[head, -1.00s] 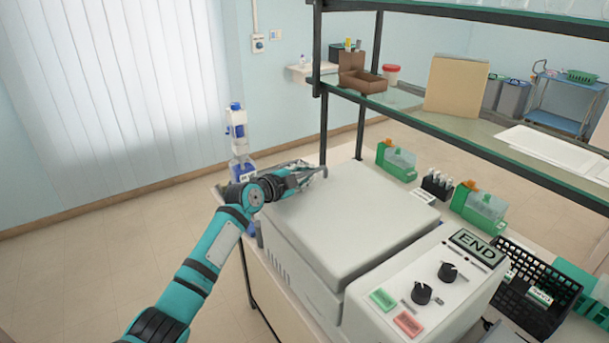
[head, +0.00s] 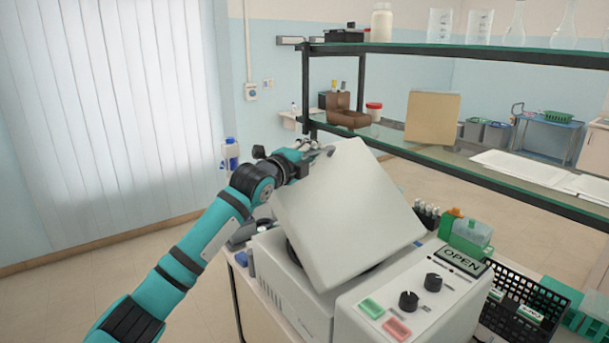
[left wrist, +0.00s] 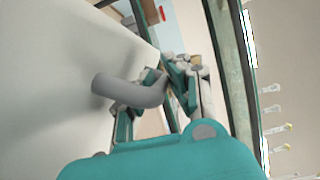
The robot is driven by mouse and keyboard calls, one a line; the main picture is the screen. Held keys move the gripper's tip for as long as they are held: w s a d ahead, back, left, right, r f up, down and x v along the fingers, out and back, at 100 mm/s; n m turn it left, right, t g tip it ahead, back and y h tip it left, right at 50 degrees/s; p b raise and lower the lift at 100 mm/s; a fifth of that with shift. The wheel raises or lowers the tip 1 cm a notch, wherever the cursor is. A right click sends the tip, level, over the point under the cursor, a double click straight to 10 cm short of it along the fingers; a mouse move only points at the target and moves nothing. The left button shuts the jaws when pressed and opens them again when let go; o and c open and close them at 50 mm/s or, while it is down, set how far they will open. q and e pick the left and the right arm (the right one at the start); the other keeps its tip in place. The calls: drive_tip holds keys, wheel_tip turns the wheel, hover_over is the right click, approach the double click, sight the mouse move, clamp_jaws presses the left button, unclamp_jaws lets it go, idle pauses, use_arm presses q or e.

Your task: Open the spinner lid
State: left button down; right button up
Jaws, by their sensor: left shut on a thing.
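The spinner is a white box (head: 300,300) on the bench with a large pale square lid (head: 345,215). The lid stands tilted up, with a dark gap beneath it on the side towards the control panel. The panel's display (head: 461,262) reads OPEN. My left gripper (head: 318,153) is at the lid's far left edge, shut on the grey lid handle (head: 329,150). In the left wrist view the curved handle (left wrist: 128,92) runs from the lid face (left wrist: 60,75) to between the fingers (left wrist: 178,88). The spinner's inside is mostly hidden. My right gripper is out of view.
A glass shelf with a dark frame (head: 480,178) stands close behind the lid. A green staining box (head: 466,236) and a black basket (head: 520,312) are at the right. A blue-and-white bottle (head: 230,155) stands behind my left arm.

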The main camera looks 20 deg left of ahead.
use_arm(q)
drive_tip(key=s+d+r+m+h, duration=0.1)
drive_tip(key=s+d+r+m, duration=0.2)
drive_tip(key=d, duration=0.4)
drive_tip(key=s+d+r+m+t+h, duration=0.1)
drive_tip(key=s+d+r+m+h, duration=0.1)
drive_tip(key=s+d+m, duration=0.3)
drive_tip(key=s+d+r+m+t+h+p, duration=0.1)
drive_tip(key=s+d+r+m, duration=0.3)
drive_tip(key=s+d, duration=0.5)
drive_tip(key=shift+d+m, duration=0.4)
drive_tip(key=shift+m, duration=0.2)
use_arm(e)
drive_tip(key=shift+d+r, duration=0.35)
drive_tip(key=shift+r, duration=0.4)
use_arm(q)
drive_tip(key=c, duration=1.6)
unclamp_jaws()
drive_tip(key=shift+s, duration=0.1)
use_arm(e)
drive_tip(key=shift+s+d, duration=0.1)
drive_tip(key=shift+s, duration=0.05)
use_arm(q)
drive_tip(key=v, duration=1.2)
drive_tip(key=shift+a+f, duration=0.1)
drive_tip(key=shift+f, duration=0.05)
